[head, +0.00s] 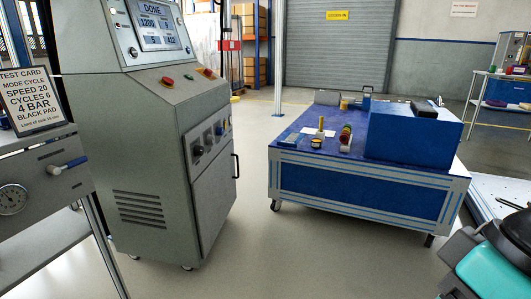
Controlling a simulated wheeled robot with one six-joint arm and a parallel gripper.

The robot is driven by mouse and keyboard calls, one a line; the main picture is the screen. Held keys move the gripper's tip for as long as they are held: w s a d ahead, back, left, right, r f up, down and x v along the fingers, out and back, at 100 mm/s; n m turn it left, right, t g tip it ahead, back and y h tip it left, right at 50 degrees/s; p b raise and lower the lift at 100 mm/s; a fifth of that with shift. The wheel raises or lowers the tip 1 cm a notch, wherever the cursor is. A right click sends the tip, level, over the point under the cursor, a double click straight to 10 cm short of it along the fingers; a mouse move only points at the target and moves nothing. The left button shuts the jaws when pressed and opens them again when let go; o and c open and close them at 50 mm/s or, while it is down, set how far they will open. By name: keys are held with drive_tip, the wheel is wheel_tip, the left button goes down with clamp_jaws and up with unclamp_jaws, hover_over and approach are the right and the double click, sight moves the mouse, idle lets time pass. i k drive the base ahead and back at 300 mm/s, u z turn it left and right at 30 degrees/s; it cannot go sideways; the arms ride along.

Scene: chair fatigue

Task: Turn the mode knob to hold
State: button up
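The grey control cabinet (150,130) stands left of centre, with a tilted screen (153,25) that reads DONE above some numbers. A small panel on its right-hand face carries dark knobs or switches (207,138). Their labels are too small to read, so I cannot tell which is the mode knob or where it points. A test card (36,101) at the left reads MODE CYCLE, SPEED 20, CYCLES 6, 4 BAR, BLACK PAD. My gripper is not in view; a teal and black part of my arm shows at the lower right, well away from the cabinet.
A red button (167,81) sits on the cabinet's sloped top. A blue wheeled cart (365,185) with small items stands right of centre. Clear floor (245,225) lies between cabinet and cart.

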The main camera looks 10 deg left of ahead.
sight(198, 150)
drive_tip(key=z, duration=0.1)
drive_tip(key=i, duration=1.15)
drive_tip(key=u, duration=0.9)
